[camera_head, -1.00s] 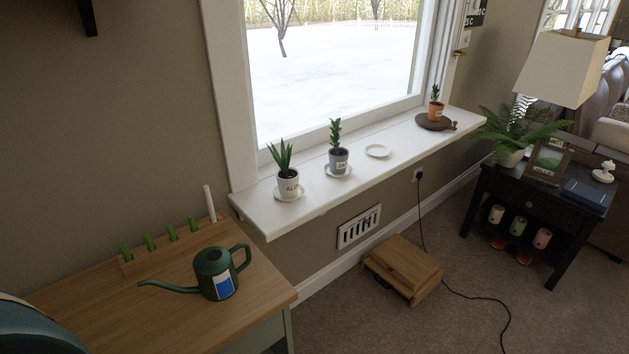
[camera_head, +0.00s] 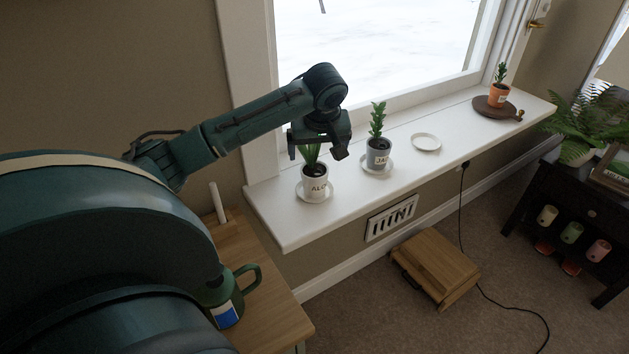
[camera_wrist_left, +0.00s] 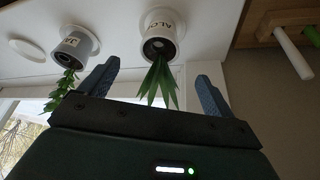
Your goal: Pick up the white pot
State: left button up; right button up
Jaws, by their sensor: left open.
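The white pot (camera_head: 315,186) holds a spiky green plant and has dark lettering on its front. It stands upright on a white saucer (camera_head: 327,198) at the left end of the windowsill. My left gripper (camera_head: 320,152) is open above the pot, around the level of its leaves, and hides part of them. In the left wrist view the white pot (camera_wrist_left: 162,42) shows upside down, ahead of the open fingers (camera_wrist_left: 155,84), with its leaves reaching between them. The fingers are apart from the pot. My right gripper is not in view.
A grey pot (camera_head: 378,155) with a plant stands close to the right of the white pot. An empty white saucer (camera_head: 426,142) and a terracotta pot (camera_head: 498,95) on a round board are farther right. The window frame (camera_head: 245,100) rises behind. A green watering can (camera_head: 230,305) is partly hidden.

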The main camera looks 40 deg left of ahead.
aim_at(315, 170)
pick_arm(q)
jog(key=x, duration=1.2)
jog(key=shift+w+a+f, duration=0.15)
jog(key=shift+a+f, duration=0.1)
jog(key=shift+f, duration=0.05)
jog(key=shift+c, duration=0.2)
jog(key=shift+r, duration=0.1)
jog(key=c, duration=1.2)
